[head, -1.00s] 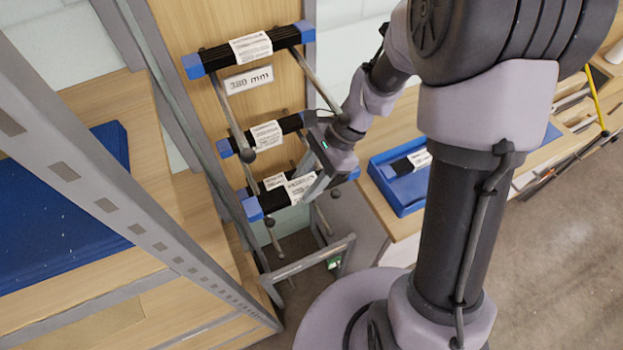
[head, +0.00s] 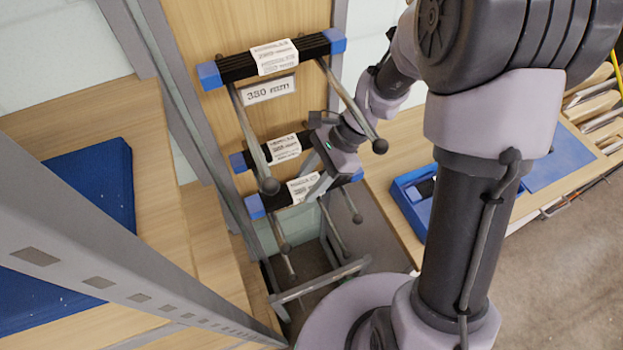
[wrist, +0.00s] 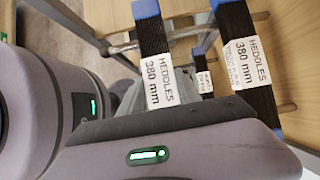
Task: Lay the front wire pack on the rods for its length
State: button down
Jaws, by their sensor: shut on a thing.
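In the head view a black wire pack with blue ends and a white label (head: 304,189) is at my gripper (head: 318,184), which is shut on it. In the wrist view this pack (wrist: 155,62) lies against the jaws, its label reading HEDDLES 380 mm. Ball-ended lower rods (head: 335,232) show below it. I cannot tell whether the pack touches them. The middle pack (head: 283,149) is just above it in the picture. The top pack (head: 272,60) lies across the upper pair of rods (head: 350,108). A second pack (wrist: 243,62) is beside the held one in the wrist view.
A size plate (head: 268,90) is on the wooden back panel. A blue tray (head: 408,206) with a dark item stands on the right bench, partly behind my arm. A grey upright (head: 100,255) crosses the left foreground, before a shelf with a blue mat (head: 100,180).

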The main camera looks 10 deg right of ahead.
jog(key=shift+s+f, duration=0.1)
jog(key=c, duration=0.8)
grip_release()
jog(key=shift+o, duration=0.2)
